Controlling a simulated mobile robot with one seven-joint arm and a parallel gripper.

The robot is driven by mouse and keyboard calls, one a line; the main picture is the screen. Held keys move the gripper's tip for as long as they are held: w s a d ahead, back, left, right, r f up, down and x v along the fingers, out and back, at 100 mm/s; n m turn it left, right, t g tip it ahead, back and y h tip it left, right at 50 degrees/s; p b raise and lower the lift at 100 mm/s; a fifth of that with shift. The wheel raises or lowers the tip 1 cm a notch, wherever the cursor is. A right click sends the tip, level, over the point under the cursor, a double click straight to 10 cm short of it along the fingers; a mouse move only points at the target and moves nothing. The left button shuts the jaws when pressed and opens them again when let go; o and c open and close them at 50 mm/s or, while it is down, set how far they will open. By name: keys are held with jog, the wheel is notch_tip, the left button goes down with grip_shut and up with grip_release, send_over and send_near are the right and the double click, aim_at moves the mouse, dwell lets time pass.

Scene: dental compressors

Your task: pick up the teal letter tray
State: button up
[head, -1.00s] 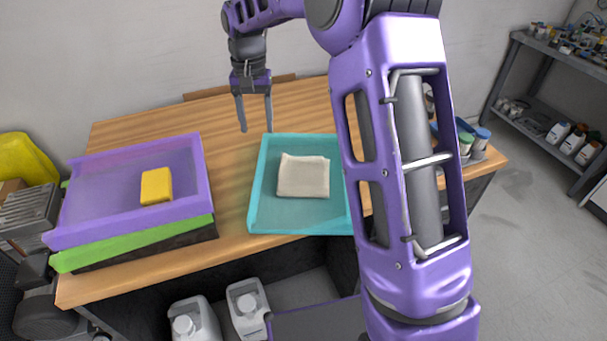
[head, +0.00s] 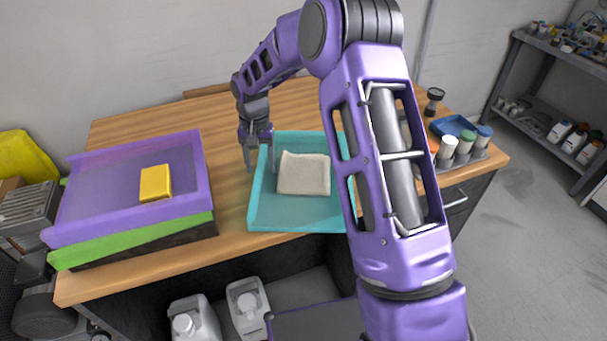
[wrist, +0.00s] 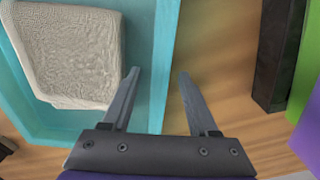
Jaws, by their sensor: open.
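The teal letter tray (head: 285,218) lies on the wooden table in the head view, with a folded cream cloth (head: 304,174) in it. My arm hides part of its right side. My gripper (head: 261,170) is open and empty at the tray's left edge. In the wrist view, the tray's teal side wall (wrist: 165,50) runs up between the fingertips of my gripper (wrist: 158,72). One finger is over the tray's inside and the other is over bare table. I cannot tell whether the fingers touch the wall.
A purple tray (head: 105,190) holding a yellow block (head: 155,183) sits on a green tray (head: 130,243) and a dark one at the left. Several capped bottles (head: 449,146) stand at the right, beside a blue tray (head: 454,127). Bare table (head: 229,185) separates the stack and teal tray.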

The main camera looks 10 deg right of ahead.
jog(key=shift+f, duration=0.3)
grip_shut()
jog(key=shift+r, duration=0.1)
dwell(1.1)
